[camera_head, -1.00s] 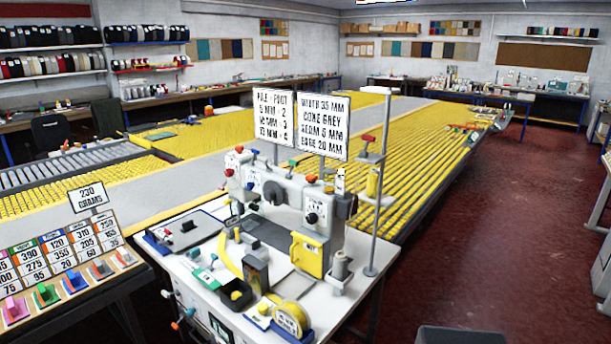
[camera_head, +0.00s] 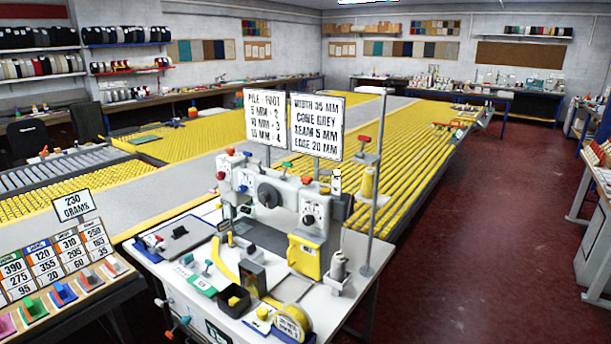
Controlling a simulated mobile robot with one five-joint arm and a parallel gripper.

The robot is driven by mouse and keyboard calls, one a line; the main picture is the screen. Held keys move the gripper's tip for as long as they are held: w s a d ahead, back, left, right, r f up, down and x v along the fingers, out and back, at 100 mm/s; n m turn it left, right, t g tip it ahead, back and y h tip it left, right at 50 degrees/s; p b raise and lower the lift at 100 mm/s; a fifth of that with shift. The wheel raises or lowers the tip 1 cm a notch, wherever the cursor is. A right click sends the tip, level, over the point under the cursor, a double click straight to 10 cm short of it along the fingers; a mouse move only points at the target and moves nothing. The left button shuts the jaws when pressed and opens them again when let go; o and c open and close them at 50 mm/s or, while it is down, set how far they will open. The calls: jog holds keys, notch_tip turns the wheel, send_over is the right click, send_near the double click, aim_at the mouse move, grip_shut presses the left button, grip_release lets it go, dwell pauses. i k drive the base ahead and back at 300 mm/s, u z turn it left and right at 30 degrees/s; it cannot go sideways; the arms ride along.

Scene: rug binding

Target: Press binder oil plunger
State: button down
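The binder machine (camera_head: 268,193) stands on a white-topped table (camera_head: 178,292) in the middle of the head view. It is grey-white with a dark round handwheel and a yellow front cover (camera_head: 303,257). I cannot tell which of these is the oil plunger. My gripper is not in view.
A thread stand (camera_head: 372,215) rises at the machine's right. Two text signs (camera_head: 316,125) stand behind it. A yellow tape roll (camera_head: 292,322) lies at the table front. A bench with colour-marked number cards (camera_head: 45,270) is at left. The red floor (camera_head: 480,250) on the right is open.

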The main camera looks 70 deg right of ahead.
aim_at(306, 179)
jog(key=z, duration=0.05)
jog(key=i, duration=0.95)
jog(key=u, duration=0.05)
